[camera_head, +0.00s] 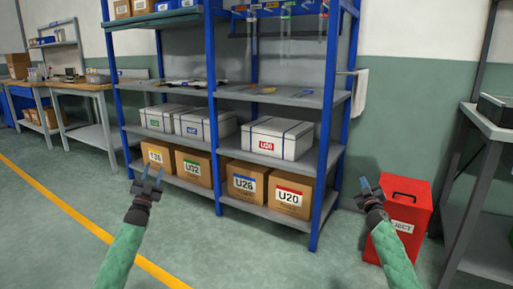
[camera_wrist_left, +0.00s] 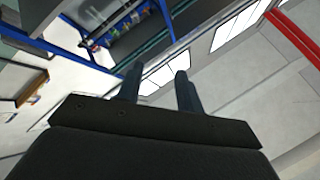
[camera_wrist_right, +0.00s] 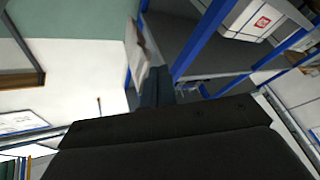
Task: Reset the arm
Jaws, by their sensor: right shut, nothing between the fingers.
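My left gripper (camera_head: 152,178) is raised in front of the shelf's lower left part in the head view. Its two fingers stand apart with nothing between them, and they also show apart in the left wrist view (camera_wrist_left: 157,88). My right gripper (camera_head: 365,188) is raised in front of the red bin, right of the shelf. Its fingers are close together in the right wrist view (camera_wrist_right: 157,85), and I see nothing held. Both forearms come up from the bottom edge, clear of the furniture.
A blue-framed shelf (camera_head: 212,110) holds white boxes, including one labelled in red (camera_head: 277,138), above cardboard boxes such as U20 (camera_head: 289,198). A red reject bin (camera_head: 410,195) stands beside a grey table (camera_head: 490,125). A workbench (camera_head: 75,88) is far left. The floor in front is clear.

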